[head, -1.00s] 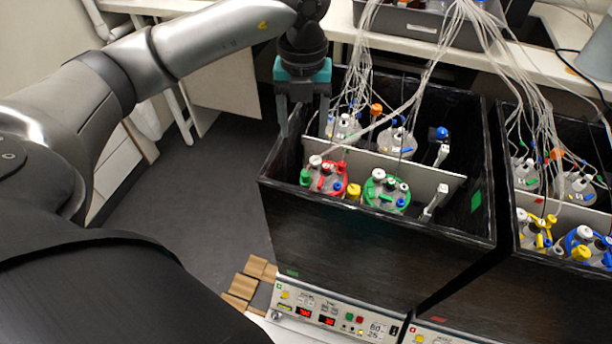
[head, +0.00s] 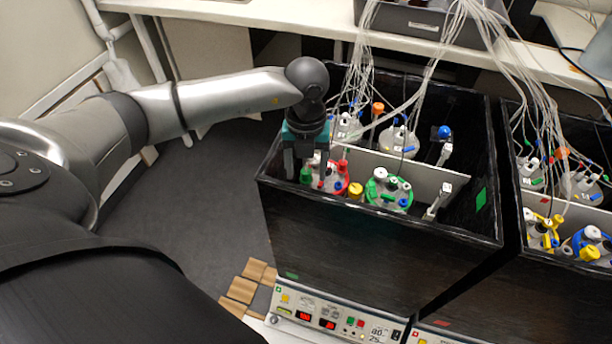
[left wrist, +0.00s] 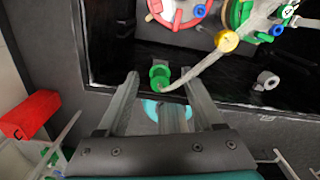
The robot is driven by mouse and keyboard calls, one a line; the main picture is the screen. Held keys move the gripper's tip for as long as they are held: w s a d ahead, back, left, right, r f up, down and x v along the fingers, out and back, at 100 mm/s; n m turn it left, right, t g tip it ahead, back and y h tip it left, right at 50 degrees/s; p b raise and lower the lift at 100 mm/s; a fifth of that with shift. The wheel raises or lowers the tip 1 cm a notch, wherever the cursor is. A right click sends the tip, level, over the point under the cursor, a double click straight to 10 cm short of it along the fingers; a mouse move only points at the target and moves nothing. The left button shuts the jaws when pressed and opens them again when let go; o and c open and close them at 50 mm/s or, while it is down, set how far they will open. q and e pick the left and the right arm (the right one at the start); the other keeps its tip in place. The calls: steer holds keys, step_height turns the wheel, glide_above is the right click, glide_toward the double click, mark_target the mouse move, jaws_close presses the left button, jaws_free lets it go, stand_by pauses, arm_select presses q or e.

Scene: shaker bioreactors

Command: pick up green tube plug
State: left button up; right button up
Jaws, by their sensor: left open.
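The green tube plug (head: 306,176) stands near the left wall inside the black shaker box, beside the red-ringed bottle. In the left wrist view the green plug (left wrist: 160,76) shows between the fingertips, and a pale tube runs from it towards a yellow plug. My left gripper (head: 306,172) is open, pointing down just over the box's left front corner. Its two fingers (left wrist: 160,84) stand on either side of the plug in the picture. I cannot tell whether they touch it or how far above it they are. My right gripper is in neither view.
A red-ringed bottle (left wrist: 180,12), a green-ringed bottle (head: 388,190) and a yellow plug (head: 355,190) are close by. The black box walls (head: 370,235) and a white divider (head: 410,175) surround them. Several thin tubes hang from above. A second box stands at right.

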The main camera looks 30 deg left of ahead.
arm_select(q)
steer(key=shift+f, duration=0.65)
steer(key=shift+c, duration=0.2)
steer(key=shift+r, duration=0.1)
jaws_close()
